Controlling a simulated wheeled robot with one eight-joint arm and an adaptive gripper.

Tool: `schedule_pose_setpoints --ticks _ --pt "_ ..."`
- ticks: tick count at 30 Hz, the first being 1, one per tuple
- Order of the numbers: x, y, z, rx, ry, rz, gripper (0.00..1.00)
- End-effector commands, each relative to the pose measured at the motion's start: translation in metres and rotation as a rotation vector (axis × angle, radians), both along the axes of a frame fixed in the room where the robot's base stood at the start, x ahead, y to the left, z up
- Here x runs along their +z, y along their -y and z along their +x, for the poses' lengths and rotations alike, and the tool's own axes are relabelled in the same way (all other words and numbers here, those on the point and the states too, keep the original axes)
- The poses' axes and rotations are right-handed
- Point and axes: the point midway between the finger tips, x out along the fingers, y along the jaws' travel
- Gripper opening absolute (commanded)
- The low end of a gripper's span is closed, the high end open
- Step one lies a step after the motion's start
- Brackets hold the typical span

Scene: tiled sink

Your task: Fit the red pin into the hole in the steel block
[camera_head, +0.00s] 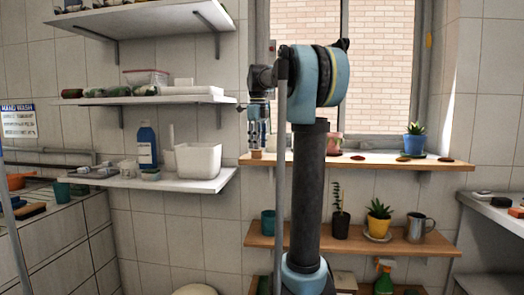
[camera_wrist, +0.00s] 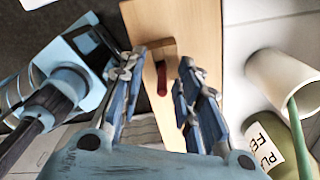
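The red pin (camera_wrist: 161,78) shows in the wrist view above the pale wooden shelf, next to a brown wooden piece (camera_wrist: 160,46). My gripper (camera_wrist: 160,63) is open, its two blue-and-grey fingers apart on either side of the pin. A gap shows between the pin and each finger; I cannot tell how far the pin is below the fingertips. In the head view my gripper (camera_head: 259,143) points down over the left end of the window shelf (camera_head: 310,160), just above a small brown piece (camera_head: 257,154). I cannot make out the steel block in either view.
In the wrist view a white cup (camera_wrist: 272,72) and a labelled green bottle (camera_wrist: 280,150) stand right of the shelf. In the head view a pink pot (camera_head: 334,143) and a blue pot (camera_head: 414,144) stand farther right. A plant shelf (camera_head: 285,240) lies below.

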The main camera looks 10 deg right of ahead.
Motion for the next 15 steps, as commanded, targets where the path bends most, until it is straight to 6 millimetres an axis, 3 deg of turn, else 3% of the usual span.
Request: schedule_pose_setpoints --ticks 9,15 --pt "-0.0050 -0.0002 -0.0002 0.000 0.000 0.000 0.31" --pt "-0.0049 -0.0003 -0.0002 0.000 0.000 0.000 0.00"
